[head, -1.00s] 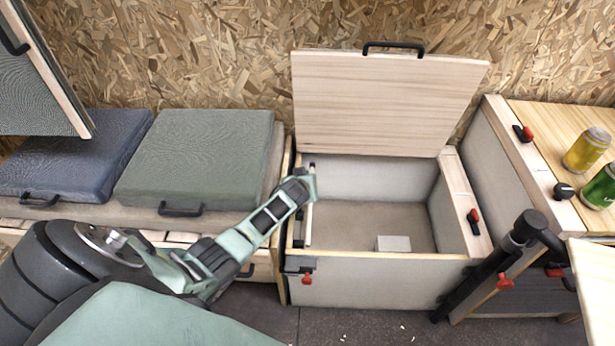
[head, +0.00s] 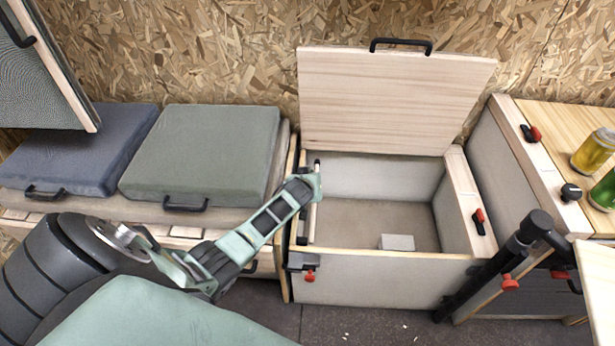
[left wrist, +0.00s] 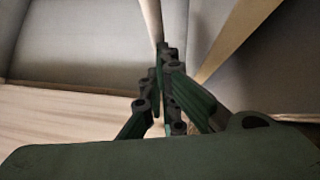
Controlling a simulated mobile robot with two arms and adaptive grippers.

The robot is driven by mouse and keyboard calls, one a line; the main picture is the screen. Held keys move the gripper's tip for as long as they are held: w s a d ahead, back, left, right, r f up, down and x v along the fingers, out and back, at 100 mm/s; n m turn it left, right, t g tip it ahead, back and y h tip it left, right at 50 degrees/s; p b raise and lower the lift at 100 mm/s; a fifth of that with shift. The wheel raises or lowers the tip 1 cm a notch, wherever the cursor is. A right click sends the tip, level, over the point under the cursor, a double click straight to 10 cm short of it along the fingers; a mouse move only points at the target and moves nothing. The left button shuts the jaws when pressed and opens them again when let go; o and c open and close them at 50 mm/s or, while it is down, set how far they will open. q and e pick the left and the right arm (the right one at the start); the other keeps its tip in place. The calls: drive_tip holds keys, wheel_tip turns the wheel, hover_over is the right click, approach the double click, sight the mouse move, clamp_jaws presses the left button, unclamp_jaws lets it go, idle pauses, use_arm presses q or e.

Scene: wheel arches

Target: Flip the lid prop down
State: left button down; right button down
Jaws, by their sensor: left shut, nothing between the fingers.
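The wooden lid (head: 395,100) with a black handle stands open at the back of the grey-lined box (head: 375,280). A thin pale bar with a dark tip, which looks like the lid prop (head: 312,220), runs along the box's left inner side. My left gripper (head: 312,186) is shut and empty, at the bar's upper part, and hides some of it. I cannot tell whether they touch. In the left wrist view the closed fingers (left wrist: 165,60) point at the box's inside. My right gripper is not in view.
A small light block (head: 397,242) lies on the box floor. Green (head: 203,150) and blue (head: 80,150) cushions are to the left. A black post (head: 500,260) stands at the right front. Yellow (head: 592,152) and green (head: 604,190) cans stand on the right-hand top.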

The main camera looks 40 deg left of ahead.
use_arm(q)
drive_tip(key=v, duration=1.1)
drive_tip(key=shift+r, duration=0.2)
drive_tip(key=shift+w+a, duration=0.1)
